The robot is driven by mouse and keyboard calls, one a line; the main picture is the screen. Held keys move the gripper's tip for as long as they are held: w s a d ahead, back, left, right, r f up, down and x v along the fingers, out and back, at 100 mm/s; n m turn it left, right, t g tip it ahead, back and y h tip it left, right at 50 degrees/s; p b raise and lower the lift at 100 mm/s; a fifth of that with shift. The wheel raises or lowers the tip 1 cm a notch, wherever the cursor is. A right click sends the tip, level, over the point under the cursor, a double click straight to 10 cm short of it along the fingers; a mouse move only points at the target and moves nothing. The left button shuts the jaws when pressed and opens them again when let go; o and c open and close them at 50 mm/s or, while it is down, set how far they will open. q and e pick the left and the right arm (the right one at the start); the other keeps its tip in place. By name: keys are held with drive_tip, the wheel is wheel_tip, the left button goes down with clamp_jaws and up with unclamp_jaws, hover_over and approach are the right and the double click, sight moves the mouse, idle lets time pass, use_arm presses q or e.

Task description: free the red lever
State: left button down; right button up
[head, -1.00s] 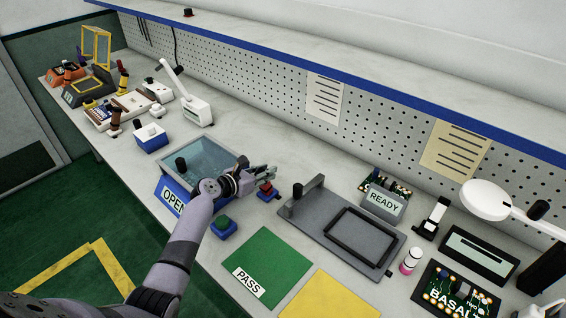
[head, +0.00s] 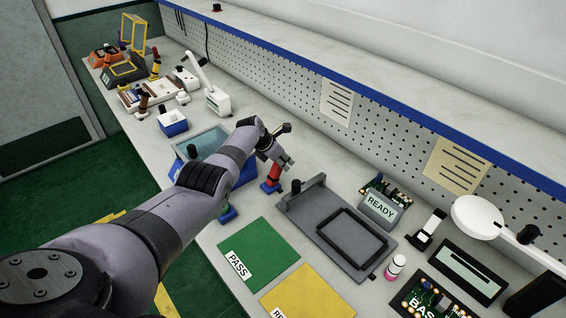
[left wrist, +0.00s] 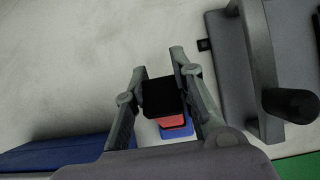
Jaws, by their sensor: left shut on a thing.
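The red lever (head: 273,174) stands on a small blue base (head: 269,187) on the bench, right of the blue tank. My left gripper (head: 281,156) is above it, pointing down. In the left wrist view, the left gripper (left wrist: 158,75) has its fingers on both sides of a black block (left wrist: 163,97), which appears to be the lever's top. The red part (left wrist: 173,125) and the blue base (left wrist: 182,130) show just below it. My arm and the gripper hide some of the lever in the head view. My right gripper is out of view.
The blue tank (head: 245,174) is left of the lever, partly behind my arm. A grey fixture with a black-knobbed handle (head: 318,236) stands close on the right. A green PASS mat (head: 262,250) lies in front. Bare bench lies behind the lever.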

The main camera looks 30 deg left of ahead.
sight(271, 177)
use_arm(q)
drive_tip(key=shift+w+d+f+g, duration=0.1)
drive_tip(key=shift+w+f+g, duration=0.1)
drive_tip(key=shift+g, duration=0.1)
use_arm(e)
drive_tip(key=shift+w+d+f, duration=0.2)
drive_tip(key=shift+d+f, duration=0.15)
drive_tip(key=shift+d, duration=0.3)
use_arm(q)
drive_tip(key=c, duration=1.3)
unclamp_jaws()
drive_tip(key=shift+r, duration=0.1)
drive_tip(key=shift+r, duration=0.2)
drive_tip(key=v, duration=1.1)
drive_tip(key=shift+s+r, duration=0.15)
drive_tip(key=shift+s, duration=0.1)
